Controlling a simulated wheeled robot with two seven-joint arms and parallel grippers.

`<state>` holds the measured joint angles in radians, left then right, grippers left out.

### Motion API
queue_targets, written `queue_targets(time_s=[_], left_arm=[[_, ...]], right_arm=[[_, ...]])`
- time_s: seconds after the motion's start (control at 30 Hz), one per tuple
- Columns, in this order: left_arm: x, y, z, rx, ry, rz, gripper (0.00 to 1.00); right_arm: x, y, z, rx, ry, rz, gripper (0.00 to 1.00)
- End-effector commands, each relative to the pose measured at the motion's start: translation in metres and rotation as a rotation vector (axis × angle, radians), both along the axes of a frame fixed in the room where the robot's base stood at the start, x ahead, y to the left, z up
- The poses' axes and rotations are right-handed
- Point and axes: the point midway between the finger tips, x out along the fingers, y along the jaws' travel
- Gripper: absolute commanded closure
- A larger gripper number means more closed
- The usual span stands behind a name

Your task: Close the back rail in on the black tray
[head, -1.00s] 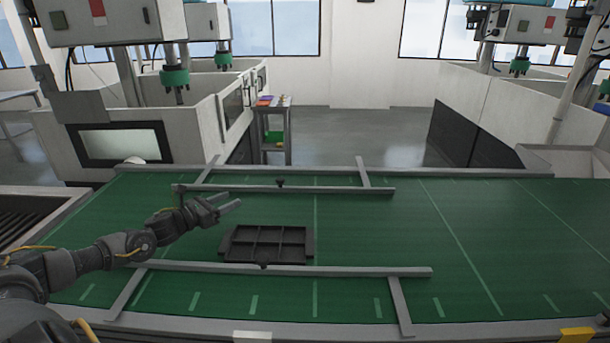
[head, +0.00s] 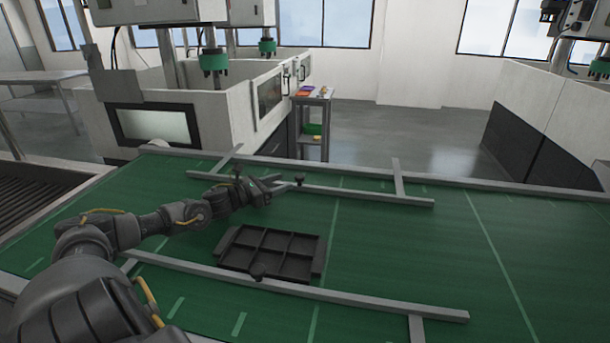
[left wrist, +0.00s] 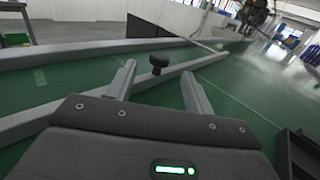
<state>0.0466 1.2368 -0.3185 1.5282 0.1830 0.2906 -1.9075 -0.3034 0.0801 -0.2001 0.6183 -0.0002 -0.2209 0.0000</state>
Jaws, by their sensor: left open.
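The black tray (head: 232,250), a shallow divided tray, lies on the green belt against or very near the front rail (head: 390,299). The grey back rail (head: 370,197) runs across the belt beyond the tray, with a clear green gap between them. Its dark knob (head: 299,181) stands on top. My left gripper (head: 284,182) is open at the back rail, its fingertips close to the knob. In the left wrist view, the knob (left wrist: 158,62) appears between and just beyond the open fingers (left wrist: 158,72). The tray's edge (left wrist: 296,155) shows at lower right. My right gripper is out of view.
Cross bars (head: 398,177) carry the back rail from the belt's far edge. The belt (head: 400,245) right of the tray is bare. White machine tanks (head: 190,110) stand behind.

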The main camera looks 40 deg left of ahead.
Motion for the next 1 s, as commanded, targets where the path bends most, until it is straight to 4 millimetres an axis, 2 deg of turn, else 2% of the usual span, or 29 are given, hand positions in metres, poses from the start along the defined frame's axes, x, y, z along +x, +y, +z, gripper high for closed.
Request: queue_targets(time_s=[0.5, 0.7, 1.0], left_arm=[[0.074, -0.022, 0.003, -0.003, -0.003, 0.0, 0.48], [0.087, -0.026, 0.002, 0.0, -0.001, -0.001, 0.48], [0.089, -0.027, 0.0, 0.0, 0.0, -0.002, 0.48]], right_arm=[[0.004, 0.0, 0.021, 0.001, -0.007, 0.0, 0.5], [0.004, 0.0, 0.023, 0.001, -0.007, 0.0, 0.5], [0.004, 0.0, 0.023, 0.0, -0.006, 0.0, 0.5]])
